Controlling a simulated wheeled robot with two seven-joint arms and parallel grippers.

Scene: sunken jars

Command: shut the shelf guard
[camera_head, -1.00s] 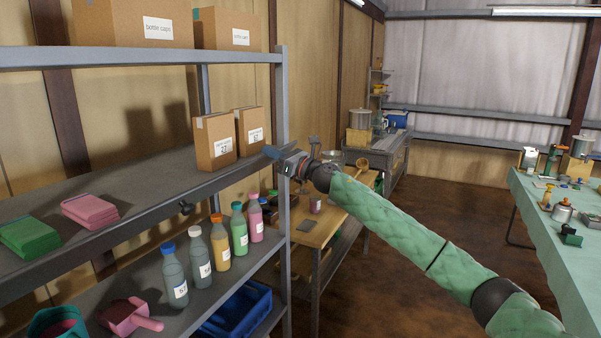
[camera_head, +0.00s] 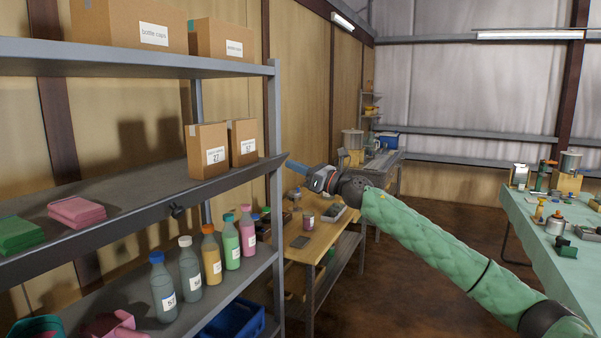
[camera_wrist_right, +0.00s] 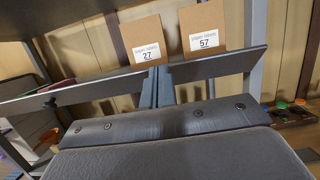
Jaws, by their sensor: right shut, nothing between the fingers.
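The shelf guard (camera_head: 120,223) is a long dark grey strip along the front of the middle shelf, with a small black knob (camera_head: 177,210). Its right end reaches past the shelf's post. In the right wrist view the guard (camera_wrist_right: 95,90) crosses in front of the lower parts of two cartons; I cannot tell whether it is latched. My right gripper (camera_head: 291,164) is shut and empty, just right of the guard's end in the head view. In the right wrist view its fingers (camera_wrist_right: 157,88) overlap the guard; contact is unclear. My left gripper is out of view.
Two label cartons (camera_head: 208,150) and pink and green stacks (camera_head: 77,212) are on the middle shelf. Several bottles (camera_head: 211,255) stand below, near a blue crate (camera_head: 236,318). A wooden bench (camera_head: 312,240) stands behind the shelf; a green table (camera_head: 560,240) is at right.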

